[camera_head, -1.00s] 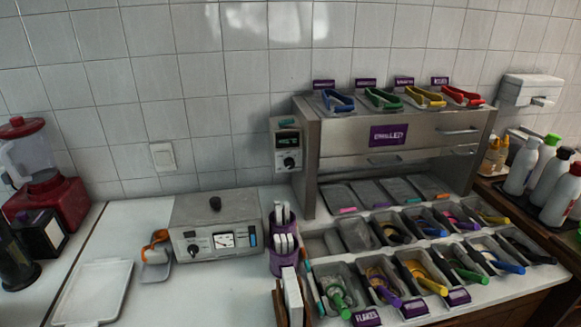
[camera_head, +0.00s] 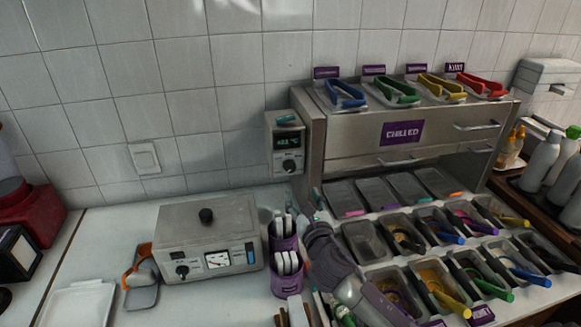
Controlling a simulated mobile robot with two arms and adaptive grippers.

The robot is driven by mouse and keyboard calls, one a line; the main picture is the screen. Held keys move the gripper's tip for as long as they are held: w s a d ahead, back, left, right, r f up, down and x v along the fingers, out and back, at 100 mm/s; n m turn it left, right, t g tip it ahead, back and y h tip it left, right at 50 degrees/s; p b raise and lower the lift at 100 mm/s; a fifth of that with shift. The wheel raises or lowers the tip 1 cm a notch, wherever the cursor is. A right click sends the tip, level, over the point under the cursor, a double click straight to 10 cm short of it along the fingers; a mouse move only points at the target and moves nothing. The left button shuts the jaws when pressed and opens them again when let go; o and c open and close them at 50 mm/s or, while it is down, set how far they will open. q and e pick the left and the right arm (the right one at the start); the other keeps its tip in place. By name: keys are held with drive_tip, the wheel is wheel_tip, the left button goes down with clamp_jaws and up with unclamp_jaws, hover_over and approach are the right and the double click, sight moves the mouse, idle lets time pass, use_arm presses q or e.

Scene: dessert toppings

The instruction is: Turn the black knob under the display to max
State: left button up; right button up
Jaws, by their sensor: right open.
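The black knob (camera_head: 290,166) sits on the front of a grey wall-mounted control box, just under its small lit green display (camera_head: 288,140). The box is fixed beside the left side of the steel chilled cabinet. The knob is in plain view, and its exact setting is too small to read. My right gripper (camera_head: 318,230) reaches in from the lower right, over the counter beside the purple cups. It is open, below and to the right of the knob, and apart from it. Its fingertips are hard to make out. My left gripper is not in view.
A steel box (camera_head: 210,240) with its own black knob and gauge stands on the counter at left. Purple cups (camera_head: 284,252) of utensils stand below the control box. The chilled cabinet (camera_head: 355,132) and topping bins with tongs fill the right.

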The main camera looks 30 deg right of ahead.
sight(291, 169)
drive_tip(key=p+x, duration=0.1)
drive_tip(key=x, duration=0.9)
drive_tip(key=shift+w+d+f, duration=0.1)
drive_tip(key=shift+w, duration=0.1)
drive_tip(key=shift+w+d, duration=0.1)
drive_tip(key=shift+w, duration=0.5)
drive_tip(key=shift+w+d, duration=0.1)
drive_tip(key=shift+w, duration=0.2)
drive_tip(key=c, duration=0.7)
drive_tip(key=shift+s, duration=0.1)
clamp_jaws()
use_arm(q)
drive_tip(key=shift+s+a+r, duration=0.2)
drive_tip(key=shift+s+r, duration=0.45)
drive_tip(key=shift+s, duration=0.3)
